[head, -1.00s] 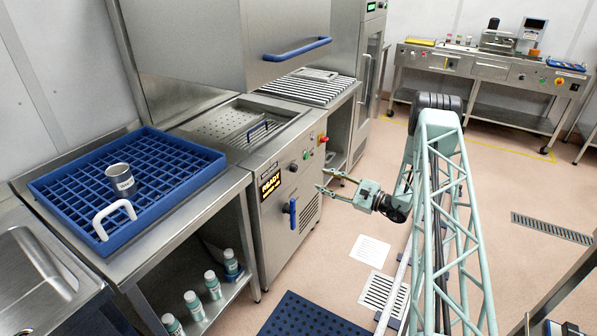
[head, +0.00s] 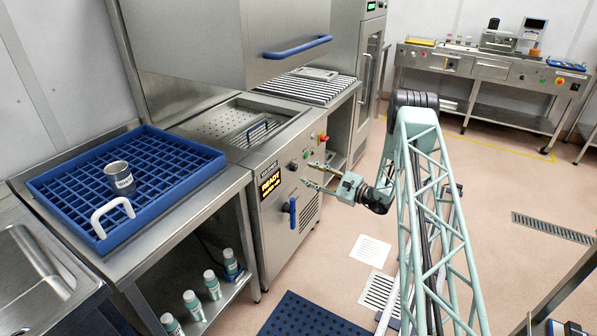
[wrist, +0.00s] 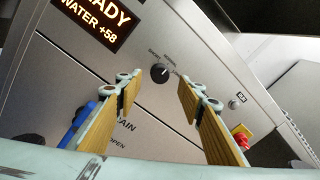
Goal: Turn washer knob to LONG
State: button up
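The washer (head: 285,205) stands left of my arm, its front panel facing it. The washer knob (wrist: 159,73) is a black round dial with a pale pointer mark; small labels surround it, but I cannot read its setting surely. In the head view the knob (head: 293,166) is a small dark spot right of the display. My gripper (head: 308,174) is open and empty, in front of the panel and apart from the knob. In the wrist view the knob lies beyond and between the two open fingers (wrist: 158,90).
The display (head: 270,184) reads READY, with WATER +58 in the wrist view. A blue drain handle (head: 292,212) sits below it. A red button (wrist: 241,137) is right of the knob. A blue rack (head: 75,205) with a cup (head: 120,177) is on the left counter.

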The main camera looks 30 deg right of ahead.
aim_at(296, 168)
jog(key=shift+b+x, duration=0.45)
jog(key=shift+x, duration=2.7)
jog(key=shift+c, duration=0.4)
jog(key=c, duration=0.8)
